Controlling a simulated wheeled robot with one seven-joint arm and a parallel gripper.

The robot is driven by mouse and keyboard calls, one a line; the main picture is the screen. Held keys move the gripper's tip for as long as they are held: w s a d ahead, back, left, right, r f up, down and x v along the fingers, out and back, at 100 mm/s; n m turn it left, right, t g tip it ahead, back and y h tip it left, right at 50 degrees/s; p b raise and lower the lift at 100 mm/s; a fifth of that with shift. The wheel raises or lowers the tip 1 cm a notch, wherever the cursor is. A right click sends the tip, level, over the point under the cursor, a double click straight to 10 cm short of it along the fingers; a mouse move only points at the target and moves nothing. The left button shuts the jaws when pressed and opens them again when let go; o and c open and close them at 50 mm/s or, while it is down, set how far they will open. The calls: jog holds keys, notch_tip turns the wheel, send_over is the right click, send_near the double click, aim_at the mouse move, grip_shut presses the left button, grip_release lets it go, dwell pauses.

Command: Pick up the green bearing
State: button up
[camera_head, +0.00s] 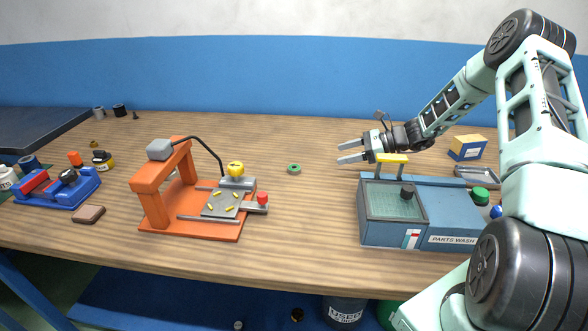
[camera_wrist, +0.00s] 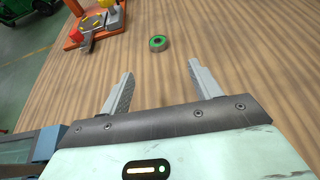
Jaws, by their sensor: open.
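The green bearing (camera_head: 294,168) is a small green ring with a dark centre. It lies flat on the wooden table, right of the orange machine. In the wrist view the bearing (camera_wrist: 158,43) shows ahead of the fingertips, roughly in line with the space between them. My gripper (camera_head: 340,153) is open and empty, to the right of the bearing and above the table, apart from it. In the wrist view both grey fingers of my gripper (camera_wrist: 158,69) are spread wide with only bare table between them.
The orange machine (camera_head: 153,201) with a black cable stands left of the bearing. The blue parts washer (camera_head: 378,232) with yellow-topped posts stands below my gripper. A yellow and blue box (camera_head: 467,148) is at the back right. The table (camera_head: 300,215) around the bearing is clear.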

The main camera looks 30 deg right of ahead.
jog(key=p, duration=0.2)
send_near(292, 168)
jog(key=shift+w+a+f, duration=0.2)
jog(key=shift+w, duration=0.35)
jog(key=shift+w+a+f, duration=0.25)
jog(key=shift+w, duration=0.3)
jog(key=shift+s+p+x, duration=0.25)
jog(key=shift+p+x, duration=0.55)
jog(key=shift+x, duration=1.85)
jog(key=shift+a+f, duration=0.15)
jog(key=c, duration=1.1)
